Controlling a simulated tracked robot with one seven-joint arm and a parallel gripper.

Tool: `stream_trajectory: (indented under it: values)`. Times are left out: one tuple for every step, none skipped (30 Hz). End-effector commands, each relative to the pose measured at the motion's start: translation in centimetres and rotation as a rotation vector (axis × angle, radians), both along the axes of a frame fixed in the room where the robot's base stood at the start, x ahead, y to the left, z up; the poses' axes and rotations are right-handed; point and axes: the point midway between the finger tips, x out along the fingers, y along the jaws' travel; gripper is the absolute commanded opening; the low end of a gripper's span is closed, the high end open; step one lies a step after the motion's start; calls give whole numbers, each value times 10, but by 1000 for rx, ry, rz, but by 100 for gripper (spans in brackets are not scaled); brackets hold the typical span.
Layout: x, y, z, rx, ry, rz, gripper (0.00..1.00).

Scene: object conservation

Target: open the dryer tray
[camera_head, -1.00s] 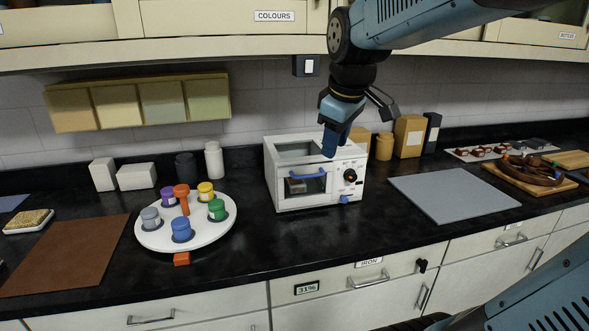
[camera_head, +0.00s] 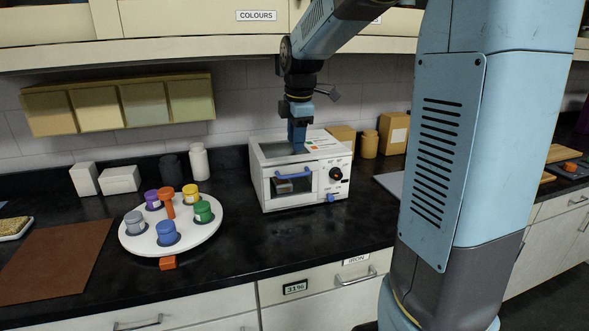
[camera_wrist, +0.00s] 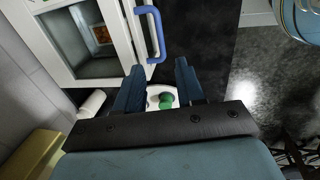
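The dryer is a white box (camera_head: 257,193) with a front window, a dark dial and a blue bar handle (camera_head: 293,174) across its door, which looks shut. A small blue knob (camera_head: 331,197) sits low on its front right. My gripper (camera_head: 298,146) points down over the dryer's top in the head view; its exact height is unclear. In the wrist view my gripper (camera_wrist: 154,70) is open and empty, with the blue handle (camera_wrist: 152,32) beyond its fingertips and not between them. An orange-brown item (camera_wrist: 102,35) shows through the window. No separate tray can be made out.
A round white carousel (camera_head: 130,236) with several coloured jars stands left of the dryer. A brown mat (camera_head: 55,265) lies farther left. Boxes and a jar (camera_head: 369,144) stand behind right. The black counter before the dryer is clear. My arm hides much of the right side.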

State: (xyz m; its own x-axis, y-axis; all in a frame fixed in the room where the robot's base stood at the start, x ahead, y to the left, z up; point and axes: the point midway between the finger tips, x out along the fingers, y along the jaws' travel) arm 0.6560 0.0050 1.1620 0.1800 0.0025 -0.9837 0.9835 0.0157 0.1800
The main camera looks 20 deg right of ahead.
Motion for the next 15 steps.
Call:
stream_trajectory:
  values:
    - [1,0,-10,0,5,0,38]
    - [2,0,-16,0,5,0,38]
    - [3,0,-23,0,5,-1,38]
    - [4,0,-27,0,4,-1,38]
    - [5,0,-33,0,4,-1,38]
    - [6,0,-40,0,4,-1,38]
    - [7,0,-45,0,5,-1,38]
    - [8,0,-50,0,5,-2,38]
    - [10,0,-57,0,4,-2,38]
    - [10,0,-62,0,4,-2,38]
    - [11,0,-67,0,4,-2,38]
    - [12,0,-73,0,4,-2,38]
    - [13,0,-77,1,4,-2,38]
    - [14,0,-80,1,2,-2,38]
    - [15,1,-85,0,3,-2,38]
